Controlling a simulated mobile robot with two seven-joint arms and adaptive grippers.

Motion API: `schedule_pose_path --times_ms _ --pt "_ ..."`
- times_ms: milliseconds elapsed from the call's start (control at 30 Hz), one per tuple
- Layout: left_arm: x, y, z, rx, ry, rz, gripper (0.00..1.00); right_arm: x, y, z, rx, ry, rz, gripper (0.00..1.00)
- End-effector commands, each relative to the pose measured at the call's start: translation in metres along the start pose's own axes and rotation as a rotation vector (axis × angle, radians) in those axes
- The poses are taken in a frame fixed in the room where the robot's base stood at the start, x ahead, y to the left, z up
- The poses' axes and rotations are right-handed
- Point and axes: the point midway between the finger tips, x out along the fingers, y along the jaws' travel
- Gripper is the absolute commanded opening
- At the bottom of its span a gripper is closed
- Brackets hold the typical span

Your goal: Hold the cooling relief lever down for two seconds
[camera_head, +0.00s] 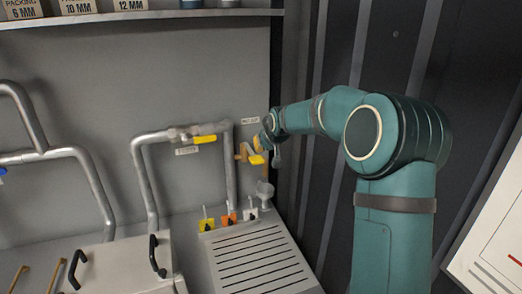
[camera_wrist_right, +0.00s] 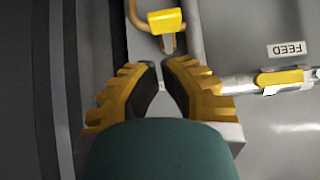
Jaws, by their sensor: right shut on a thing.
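The cooling relief lever (camera_head: 256,160) has a yellow grip and sits on a brass fitting (camera_head: 241,155) beside the vertical pipe at the back right. In the right wrist view its yellow grip (camera_wrist_right: 166,20) is just past my fingertips, with a short grey metal part below it. My right gripper (camera_head: 264,143) reaches the lever from the right. In its wrist view, the yellow-padded fingers of the right gripper (camera_wrist_right: 162,68) are close together, with a narrow gap at the tips. The exact contact point is hard to see. My left gripper is not in view.
A yellow-handled valve (camera_head: 204,139) sits on the pipe to the left; its label (camera_wrist_right: 288,50) reads FEED. Yellow, orange and white tagged switches (camera_head: 228,218) stand below, behind a slotted panel (camera_head: 258,262). A dark ribbed wall (camera_head: 325,130) is close on the right.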

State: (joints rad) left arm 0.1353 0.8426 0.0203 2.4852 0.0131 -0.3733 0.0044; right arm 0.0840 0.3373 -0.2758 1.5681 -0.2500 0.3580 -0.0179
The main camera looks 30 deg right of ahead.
Motion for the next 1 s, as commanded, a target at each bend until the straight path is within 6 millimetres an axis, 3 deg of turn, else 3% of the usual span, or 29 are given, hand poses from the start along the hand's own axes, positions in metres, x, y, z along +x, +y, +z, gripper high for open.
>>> schedule_pose_path --times_ms 100,300,1000 --pt "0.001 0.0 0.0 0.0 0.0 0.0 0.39 -0.021 -0.001 0.002 0.0 0.004 -0.002 0.0" --pt "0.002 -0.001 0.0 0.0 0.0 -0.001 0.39 -0.039 -0.001 0.004 0.0 0.001 -0.001 0.0" --pt "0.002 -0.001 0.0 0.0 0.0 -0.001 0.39 -0.042 0.0 0.004 0.0 0.001 -0.001 0.0"
